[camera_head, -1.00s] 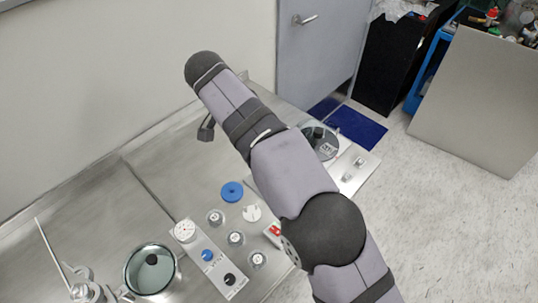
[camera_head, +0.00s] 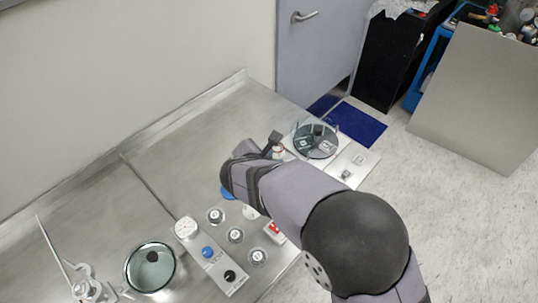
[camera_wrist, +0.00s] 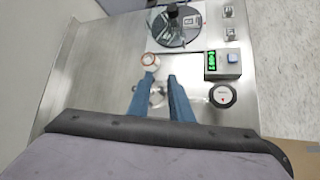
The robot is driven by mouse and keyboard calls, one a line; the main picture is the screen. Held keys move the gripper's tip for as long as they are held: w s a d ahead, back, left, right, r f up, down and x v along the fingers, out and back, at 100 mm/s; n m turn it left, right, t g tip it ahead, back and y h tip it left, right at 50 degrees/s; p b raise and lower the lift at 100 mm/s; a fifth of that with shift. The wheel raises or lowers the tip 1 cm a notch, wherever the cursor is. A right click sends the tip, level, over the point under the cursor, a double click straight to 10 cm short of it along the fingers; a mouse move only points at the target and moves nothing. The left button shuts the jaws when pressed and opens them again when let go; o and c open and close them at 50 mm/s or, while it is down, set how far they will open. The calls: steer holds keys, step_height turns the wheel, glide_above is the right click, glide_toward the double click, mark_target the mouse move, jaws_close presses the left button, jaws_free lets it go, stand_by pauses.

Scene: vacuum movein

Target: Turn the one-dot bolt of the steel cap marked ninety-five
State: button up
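My gripper (camera_wrist: 160,80) is open in the wrist view, its two blue-grey fingers apart and pointing at the steel bench top. A small, pale, shiny thing (camera_wrist: 158,93) shows between the fingers; I cannot tell what it is or whether they touch it. Small round steel pieces with pale labelled tops stand in a row on the bench: one (camera_head: 216,215), a second (camera_head: 236,235) and a third (camera_head: 258,257). Their marks are too small to read, so I cannot tell which is ninety-five. No bolt dots are readable.
A round glassy plate (camera_head: 303,147) stands beyond my gripper. An orange-and-white round piece (camera_wrist: 150,60) lies just ahead of the fingers. A glass-lidded pot (camera_head: 135,275) stands front left.

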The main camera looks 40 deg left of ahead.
steer(key=shift+s+a+f+n+g+y, duration=0.1)
steer(key=shift+s+a+n+g+y, duration=0.15)
steer(key=shift+n, duration=1)
steer(key=shift+s+a+n+y, duration=0.15)
steer(key=shift+a+n, duration=0.2)
steer(key=shift+n, duration=0.95)
steer(key=shift+s+a+f+n+g+y, duration=0.1)
steer(key=shift+s+a+n+g, duration=0.15)
steer(key=shift+n, duration=1)
steer(key=shift+w, duration=0.1)
steer(key=shift+p+x, duration=1.1)
steer(key=shift+x, duration=2.5)
steer(key=shift+c, duration=0.6)
jaws_close()
